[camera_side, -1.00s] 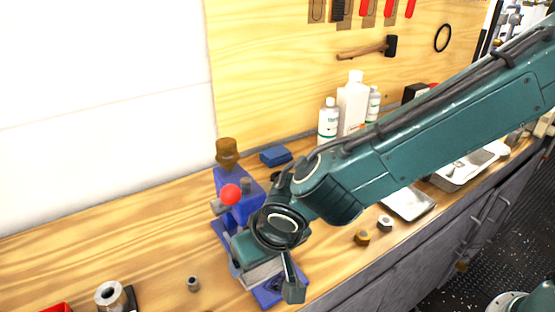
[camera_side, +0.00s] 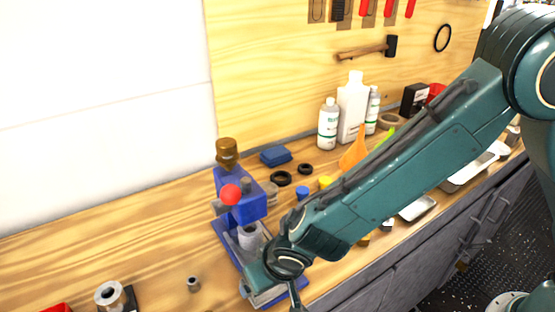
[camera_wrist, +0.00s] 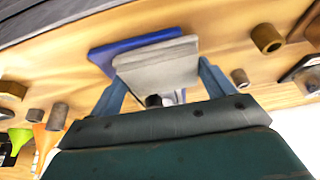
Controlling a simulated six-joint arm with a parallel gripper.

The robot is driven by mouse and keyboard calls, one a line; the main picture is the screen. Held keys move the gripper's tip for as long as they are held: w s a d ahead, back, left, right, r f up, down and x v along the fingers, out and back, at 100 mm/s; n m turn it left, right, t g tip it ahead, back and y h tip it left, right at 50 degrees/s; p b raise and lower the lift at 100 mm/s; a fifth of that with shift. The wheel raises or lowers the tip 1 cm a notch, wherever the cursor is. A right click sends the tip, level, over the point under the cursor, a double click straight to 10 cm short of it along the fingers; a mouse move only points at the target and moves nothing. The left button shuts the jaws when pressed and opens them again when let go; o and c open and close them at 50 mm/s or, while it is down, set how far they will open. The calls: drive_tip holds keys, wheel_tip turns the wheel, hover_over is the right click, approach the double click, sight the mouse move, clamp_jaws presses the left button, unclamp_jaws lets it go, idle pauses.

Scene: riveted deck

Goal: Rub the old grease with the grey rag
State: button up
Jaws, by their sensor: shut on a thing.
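My gripper (camera_side: 272,281) is low over the front end of the blue press base (camera_side: 226,242). It is shut on a flat light grey pad, which I take for the grey rag (camera_side: 268,294). In the wrist view the rag (camera_wrist: 158,66) lies between the two blue-grey fingers of my gripper (camera_wrist: 160,78). The blue base (camera_wrist: 130,44) shows just beyond it. The rag overlaps the base in the picture; I cannot tell whether they touch. I can make out no grease; the gripper and rag cover part of the base.
The blue press (camera_side: 250,208) stands behind my gripper, with a red ball knob (camera_side: 230,195). Black rings (camera_side: 281,178), an orange funnel (camera_side: 354,150) and white bottles (camera_side: 352,107) stand farther back. A small grey sleeve (camera_side: 193,284) is to the left, with bare bench around it.

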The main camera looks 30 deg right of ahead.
drive_tip(key=shift+d, duration=3.55)
drive_tip(key=shift+a, duration=4.1)
wheel_tip(320, 180, up, 2)
drive_tip(key=shift+a+r, duration=0.1)
drive_tip(key=shift+r, duration=3)
